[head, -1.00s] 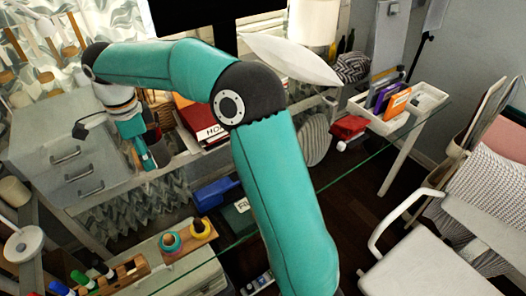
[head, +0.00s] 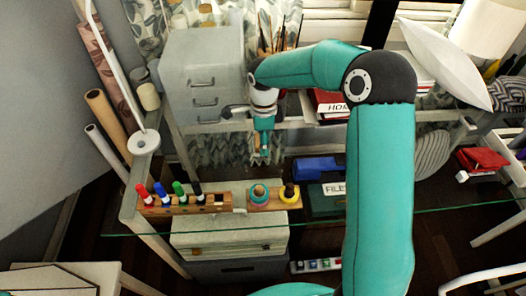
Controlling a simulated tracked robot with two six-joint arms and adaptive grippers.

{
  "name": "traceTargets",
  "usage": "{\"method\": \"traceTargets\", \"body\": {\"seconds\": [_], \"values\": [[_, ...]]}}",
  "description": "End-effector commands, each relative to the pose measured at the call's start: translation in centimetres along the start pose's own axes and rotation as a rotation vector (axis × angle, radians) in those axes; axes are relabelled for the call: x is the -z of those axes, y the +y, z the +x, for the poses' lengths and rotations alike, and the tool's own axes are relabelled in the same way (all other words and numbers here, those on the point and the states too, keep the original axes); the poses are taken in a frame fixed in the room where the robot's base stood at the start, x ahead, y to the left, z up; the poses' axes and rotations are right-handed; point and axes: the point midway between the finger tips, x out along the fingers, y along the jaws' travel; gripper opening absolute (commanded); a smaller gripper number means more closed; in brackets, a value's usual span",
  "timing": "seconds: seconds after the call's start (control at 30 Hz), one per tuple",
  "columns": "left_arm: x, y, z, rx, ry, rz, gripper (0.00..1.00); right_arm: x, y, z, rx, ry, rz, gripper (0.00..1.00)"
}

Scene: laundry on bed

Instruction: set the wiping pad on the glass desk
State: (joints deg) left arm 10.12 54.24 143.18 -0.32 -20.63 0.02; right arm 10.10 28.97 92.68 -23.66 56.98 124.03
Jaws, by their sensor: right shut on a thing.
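The glass desk (head: 330,222) shows as a clear top with a green front edge running across the middle of the head view. My right gripper (head: 263,146) points down above the far part of the desk, right of the grey drawer unit. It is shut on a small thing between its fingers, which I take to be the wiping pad. The pad is too small and too covered by the fingers to make out its shape. My left gripper is not in view.
A wooden rack with several markers (head: 185,200) stands at the left, beside a wooden holder with tape rolls (head: 272,196). The grey drawer unit (head: 203,80) is at the back left. A blue object (head: 317,168) and a red one (head: 482,160) are further right.

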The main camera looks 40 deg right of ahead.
Motion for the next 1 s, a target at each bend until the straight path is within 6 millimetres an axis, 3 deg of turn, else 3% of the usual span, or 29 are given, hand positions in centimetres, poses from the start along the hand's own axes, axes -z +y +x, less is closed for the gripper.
{"method": "traceTargets", "body": {"seconds": [0.5, 0.87, 0.9, 1.0], "values": [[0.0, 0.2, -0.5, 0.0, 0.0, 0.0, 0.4, 0.1, 0.0, 5.3, -0.002, 0.001, 0.002, 0.27], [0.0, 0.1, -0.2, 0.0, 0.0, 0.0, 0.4, 0.1, 0.0, 5.8, 0.001, 0.0, 0.002, 0.27], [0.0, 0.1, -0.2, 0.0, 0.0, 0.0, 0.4, 0.1, 0.0, 5.8, 0.001, 0.0, 0.002, 0.63], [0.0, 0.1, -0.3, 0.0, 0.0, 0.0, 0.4, 0.1, 0.0, 5.7, 0.001, 0.0, 0.002, 0.8]]}}
